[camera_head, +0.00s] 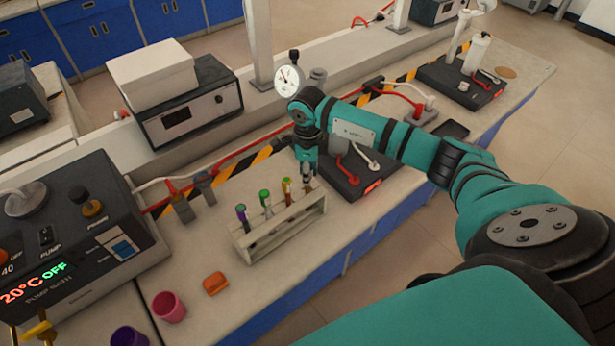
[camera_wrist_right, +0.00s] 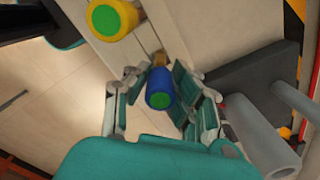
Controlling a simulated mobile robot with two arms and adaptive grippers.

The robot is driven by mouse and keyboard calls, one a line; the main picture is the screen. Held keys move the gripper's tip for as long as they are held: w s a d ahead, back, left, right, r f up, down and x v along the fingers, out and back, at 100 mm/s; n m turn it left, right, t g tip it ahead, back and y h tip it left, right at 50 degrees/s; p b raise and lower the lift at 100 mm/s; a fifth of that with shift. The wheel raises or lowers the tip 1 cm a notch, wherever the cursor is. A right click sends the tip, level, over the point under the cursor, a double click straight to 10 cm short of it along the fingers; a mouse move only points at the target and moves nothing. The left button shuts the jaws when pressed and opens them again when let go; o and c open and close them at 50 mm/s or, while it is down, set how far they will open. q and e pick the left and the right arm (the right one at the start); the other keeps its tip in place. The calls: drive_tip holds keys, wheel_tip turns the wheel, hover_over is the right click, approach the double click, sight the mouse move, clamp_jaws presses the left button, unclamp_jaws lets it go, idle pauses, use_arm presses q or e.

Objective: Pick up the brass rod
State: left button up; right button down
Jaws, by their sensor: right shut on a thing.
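My right gripper (camera_head: 307,178) reaches down over the right end of a pale rack (camera_head: 285,228). It is shut on a rod with a blue sleeve and green top, which shows between the fingers in the wrist view (camera_wrist_right: 159,90). A brass-coloured part, which I take for the brass rod (camera_head: 308,187), shows just below the fingertips at the rack. A bit of brass colour also shows beyond the blue sleeve in the wrist view. Whether its lower end is clear of the rack cannot be told. My left gripper is not in view.
Other capped rods stand in the rack: purple-topped (camera_head: 241,212), green-topped (camera_head: 264,200) and yellow with green top (camera_head: 287,188). A dark device (camera_head: 350,175) stands close right of the gripper. An orange block (camera_head: 215,284) and a pink cup (camera_head: 168,307) are nearer.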

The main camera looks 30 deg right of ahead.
drive_tip(key=shift+r, duration=0.4)
wheel_tip(320, 180, up, 17)
drive_tip(key=b, duration=0.5)
drive_tip(key=shift+r, duration=0.15)
drive_tip(key=c, duration=1.8)
unclamp_jaws()
clamp_jaws()
